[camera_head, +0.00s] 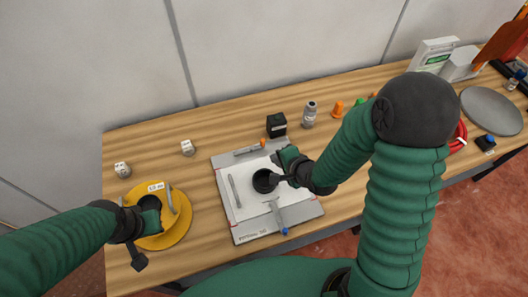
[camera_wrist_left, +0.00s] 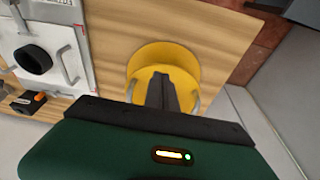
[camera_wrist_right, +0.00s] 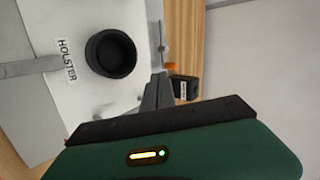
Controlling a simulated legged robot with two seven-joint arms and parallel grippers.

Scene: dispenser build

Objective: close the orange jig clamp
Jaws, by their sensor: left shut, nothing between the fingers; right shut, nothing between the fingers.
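The orange jig clamp (camera_head: 250,149) is a grey bar with an orange tip along the far edge of the grey jig plate (camera_head: 238,232). Its bar runs along that edge and does not reach over the black round cup (camera_head: 263,182). The orange tip (camera_wrist_right: 170,66) shows beside my right fingertips in the right wrist view. My right gripper (camera_head: 279,160) is shut and empty, above the plate's far right part, close to the clamp; I cannot tell if it touches. My left gripper (camera_wrist_left: 164,82) is shut and empty over the yellow spool (camera_wrist_left: 165,54).
A second clamp with a blue tip (camera_head: 284,231) is at the plate's near edge. A black box (camera_head: 276,125) and a grey bottle (camera_head: 310,114) stand behind the plate.

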